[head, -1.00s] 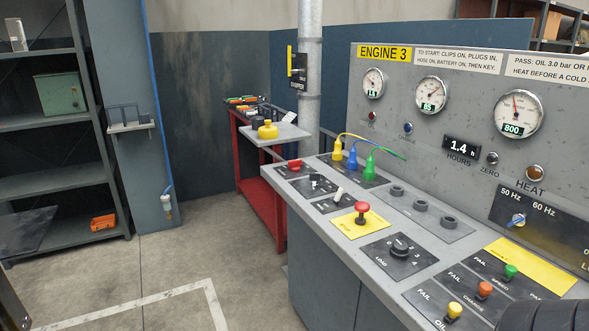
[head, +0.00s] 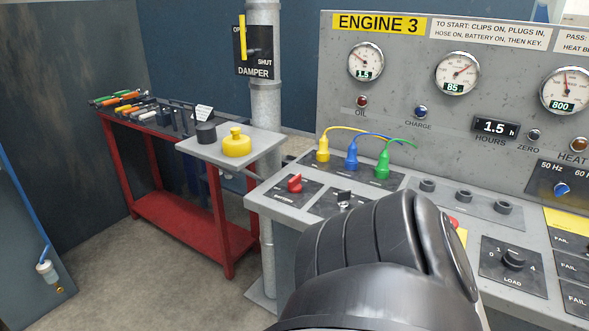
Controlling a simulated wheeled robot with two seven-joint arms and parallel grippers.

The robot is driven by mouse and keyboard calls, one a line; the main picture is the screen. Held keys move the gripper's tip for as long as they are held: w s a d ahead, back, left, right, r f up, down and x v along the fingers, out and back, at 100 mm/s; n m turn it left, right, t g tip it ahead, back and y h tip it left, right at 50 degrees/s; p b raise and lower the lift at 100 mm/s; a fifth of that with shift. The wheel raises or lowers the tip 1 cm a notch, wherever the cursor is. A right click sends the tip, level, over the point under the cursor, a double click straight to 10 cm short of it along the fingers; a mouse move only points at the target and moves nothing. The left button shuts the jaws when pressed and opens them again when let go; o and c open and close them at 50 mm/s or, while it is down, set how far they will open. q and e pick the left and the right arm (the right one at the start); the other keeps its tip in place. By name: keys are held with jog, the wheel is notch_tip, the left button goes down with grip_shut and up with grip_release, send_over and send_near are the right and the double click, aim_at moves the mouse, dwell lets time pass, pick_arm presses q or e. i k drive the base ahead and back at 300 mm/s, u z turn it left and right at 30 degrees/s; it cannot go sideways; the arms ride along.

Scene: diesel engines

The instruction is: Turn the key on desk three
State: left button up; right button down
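Desk three is the grey control desk (head: 465,212) with a tall gauge panel marked ENGINE 3 (head: 378,24). A red switch (head: 295,184) sits at its left front corner. Beside it is a dark plate with a small black upright part (head: 344,198); I cannot tell for sure whether this is the key. A black, rounded link of my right arm rises from the bottom and covers the desk front right of that plate. Neither gripper's fingers show.
Yellow, blue and green plugs (head: 351,160) with cables stand behind the switches. A red emergency button (head: 454,222) peeks out behind my arm. A side shelf (head: 264,142) holds a yellow container (head: 236,146). A red tool bench (head: 180,214) stands left; floor before it is clear.

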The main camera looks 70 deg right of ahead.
aim_at(344, 196)
jog(key=z, duration=1.8)
